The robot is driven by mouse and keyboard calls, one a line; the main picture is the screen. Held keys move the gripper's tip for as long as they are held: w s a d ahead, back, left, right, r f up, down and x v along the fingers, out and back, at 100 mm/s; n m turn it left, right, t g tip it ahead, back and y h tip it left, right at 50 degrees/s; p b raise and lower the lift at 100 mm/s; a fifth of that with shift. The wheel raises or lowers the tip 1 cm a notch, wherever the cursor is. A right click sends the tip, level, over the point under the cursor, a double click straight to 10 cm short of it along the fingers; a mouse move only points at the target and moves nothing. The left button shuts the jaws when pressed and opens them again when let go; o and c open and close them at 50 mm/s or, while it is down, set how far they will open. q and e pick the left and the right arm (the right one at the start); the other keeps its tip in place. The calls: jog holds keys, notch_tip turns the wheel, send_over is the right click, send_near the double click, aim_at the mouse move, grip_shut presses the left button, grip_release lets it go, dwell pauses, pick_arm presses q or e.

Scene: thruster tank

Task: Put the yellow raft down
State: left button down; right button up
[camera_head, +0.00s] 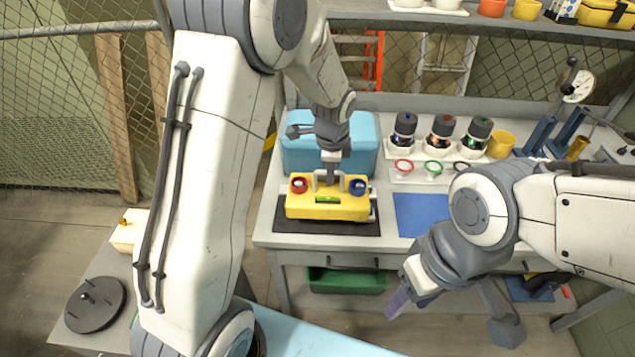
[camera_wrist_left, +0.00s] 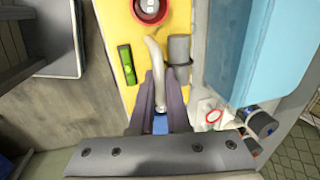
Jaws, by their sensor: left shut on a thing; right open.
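The yellow raft (camera_head: 305,208) has a red round part, a blue round part, a green level strip and a pale handle (camera_head: 318,180) on top. It is over the black mat (camera_head: 290,227) on the grey workbench; I cannot tell whether it rests on it. My left gripper (camera_head: 331,174) comes down from above and is shut on the handle. In the left wrist view the handle (camera_wrist_left: 155,62) runs between my left fingers (camera_wrist_left: 160,98), with the yellow raft (camera_wrist_left: 120,38) beside it. My right gripper (camera_head: 448,308) is open and empty, in front of the bench.
A light blue case (camera_head: 300,155) stands right behind the raft. A blue mat (camera_head: 420,215) lies to the right. Behind it are dark-capped canisters (camera_head: 440,133), coloured rings (camera_head: 433,168) and a yellow cup (camera_head: 501,145). A green bin (camera_head: 345,281) sits below the bench.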

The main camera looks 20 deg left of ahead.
aim_at(316, 185)
pick_arm(q)
jog(key=a, duration=0.1)
jog(key=a+f, duration=0.2)
jog(key=a, duration=0.1)
jog(key=shift+w+f+p, duration=0.25)
jog(key=shift+w+p, duration=0.15)
jog(key=x, duration=0.1)
jog(key=p+x, duration=0.1)
jog(key=x, duration=0.1)
jog(key=shift+s+d+f, duration=0.15)
jog(key=shift+s+f, duration=0.05)
jog(key=shift+s, duration=0.1)
jog(key=shift+f, duration=0.25)
jog(key=shift+f, duration=0.15)
jog(key=c, duration=0.9)
grip_release()
